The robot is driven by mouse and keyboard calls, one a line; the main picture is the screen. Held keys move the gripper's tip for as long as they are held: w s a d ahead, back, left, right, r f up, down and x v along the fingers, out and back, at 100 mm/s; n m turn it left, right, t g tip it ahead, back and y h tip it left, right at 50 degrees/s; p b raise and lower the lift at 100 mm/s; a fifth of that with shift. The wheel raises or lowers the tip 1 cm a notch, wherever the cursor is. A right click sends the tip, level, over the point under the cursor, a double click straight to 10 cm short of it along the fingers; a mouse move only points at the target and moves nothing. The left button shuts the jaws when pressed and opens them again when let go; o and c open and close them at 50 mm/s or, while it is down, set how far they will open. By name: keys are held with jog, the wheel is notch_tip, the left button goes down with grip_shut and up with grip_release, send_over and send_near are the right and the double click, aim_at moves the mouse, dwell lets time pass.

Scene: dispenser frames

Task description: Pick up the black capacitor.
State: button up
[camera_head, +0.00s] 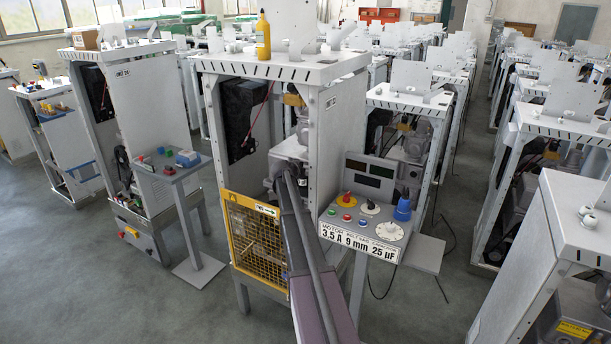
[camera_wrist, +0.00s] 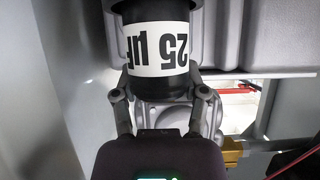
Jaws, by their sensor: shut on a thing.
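The black capacitor (camera_wrist: 160,88) fills the upper middle of the wrist view. It is a black cylinder with a white band that reads "25 µF" upside down. My gripper (camera_wrist: 160,96) has one finger on each side of its near end and is shut on it. A wider dark rim shows at the capacitor's far end; whether it still sits in a holder is hard to tell. In the head view my arm reaches into the open middle frame (camera_head: 321,130), and the gripper there is small and partly hidden by the arm.
Grey machine housing (camera_wrist: 260,35) lies close behind and right of the capacitor. A pale panel (camera_wrist: 40,90) stands at left. A control panel (camera_head: 370,205) with a "3.5 A 9 mm 25 µF" sign is right of my arm; a yellow mesh guard (camera_head: 252,240) is left.

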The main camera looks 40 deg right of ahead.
jog(key=shift+a+r+p, duration=0.15)
jog(key=shift+r+p, duration=0.3)
jog(key=shift+r, duration=0.1)
notch_tip(320, 180, up, 6)
jog(key=p, duration=0.6)
jog(key=shift+r, duration=0.15)
jog(key=w+a, duration=0.3)
jog(key=a, duration=0.6)
jog(key=w+a, duration=0.4)
jog(key=a, duration=0.5)
jog(key=shift+w+f, duration=0.3)
jog(key=shift+f+b, duration=0.15)
jog(key=shift+b, duration=0.2)
